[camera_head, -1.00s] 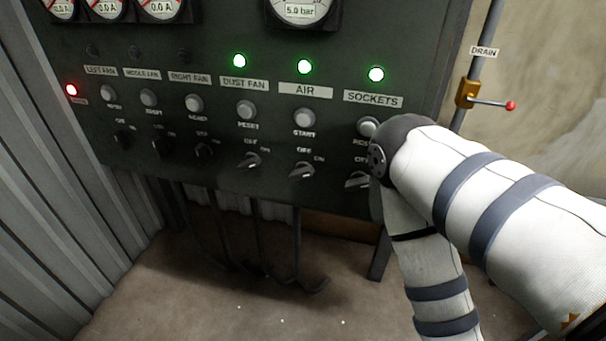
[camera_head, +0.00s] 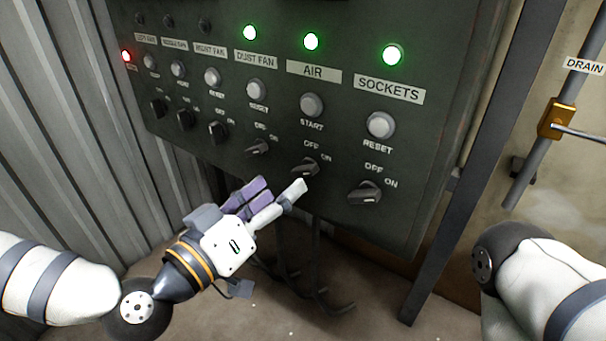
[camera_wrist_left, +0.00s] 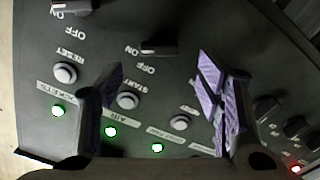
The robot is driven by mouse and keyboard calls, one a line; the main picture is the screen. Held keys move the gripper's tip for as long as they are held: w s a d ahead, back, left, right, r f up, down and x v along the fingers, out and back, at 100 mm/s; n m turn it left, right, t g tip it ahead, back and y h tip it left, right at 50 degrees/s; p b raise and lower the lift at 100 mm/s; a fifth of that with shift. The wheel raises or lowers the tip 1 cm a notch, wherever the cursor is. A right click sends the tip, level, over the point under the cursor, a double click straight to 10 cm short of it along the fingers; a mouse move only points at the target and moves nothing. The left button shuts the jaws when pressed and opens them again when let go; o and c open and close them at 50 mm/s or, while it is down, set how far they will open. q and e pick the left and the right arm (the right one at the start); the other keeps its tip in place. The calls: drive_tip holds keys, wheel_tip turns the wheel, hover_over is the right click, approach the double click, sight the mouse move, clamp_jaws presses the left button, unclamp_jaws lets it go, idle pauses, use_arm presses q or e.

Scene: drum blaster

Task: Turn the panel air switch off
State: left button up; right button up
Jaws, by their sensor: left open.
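The panel air switch (camera_head: 305,168) is a dark rotary knob below the AIR label (camera_head: 314,70) and white START button (camera_head: 312,104). Its handle points toward the ON side, and the green AIR lamp (camera_head: 311,41) is lit. My left gripper (camera_head: 276,192) is open, just in front of and below the knob, its fingers toward the panel. In the left wrist view, which is upside down, the air switch (camera_wrist_left: 158,47) lies between the spread fingers (camera_wrist_left: 160,72). I cannot tell whether a finger touches it. My right gripper is out of view.
The dust fan switch (camera_head: 257,147) and sockets switch (camera_head: 364,193) flank the air switch closely. Cables hang below the panel (camera_head: 440,130). My right arm (camera_head: 550,275) is at the lower right. A drain valve (camera_head: 556,118) is on the right wall.

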sight(300, 174)
use_arm(q)
drive_tip(key=x, duration=0.6)
drive_tip(key=shift+d, duration=0.2)
drive_tip(key=c, duration=1.2)
drive_tip(key=shift+o, duration=0.2)
use_arm(e)
drive_tip(key=shift+f, duration=0.1)
use_arm(q)
drive_tip(key=shift+f, duration=0.1)
use_arm(e)
drive_tip(key=shift+s, duration=0.1)
use_arm(q)
drive_tip(key=n+b, duration=0.1)
drive_tip(key=n, duration=0.4)
drive_tip(key=shift+f+n, duration=0.1)
drive_tip(key=shift+n, duration=0.3)
drive_tip(key=n+b, duration=0.1)
drive_tip(key=n, duration=0.2)
drive_tip(key=shift+n+b, duration=0.45)
drive_tip(key=shift+n, duration=1.05)
use_arm(e)
drive_tip(key=shift+s+f+g, duration=0.2)
drive_tip(key=shift+s+f, duration=0.25)
drive_tip(key=shift+f, duration=0.2)
drive_tip(key=shift+s+f+g, duration=0.2)
drive_tip(key=shift+s+f, duration=0.2)
drive_tip(key=shift+f, duration=0.25)
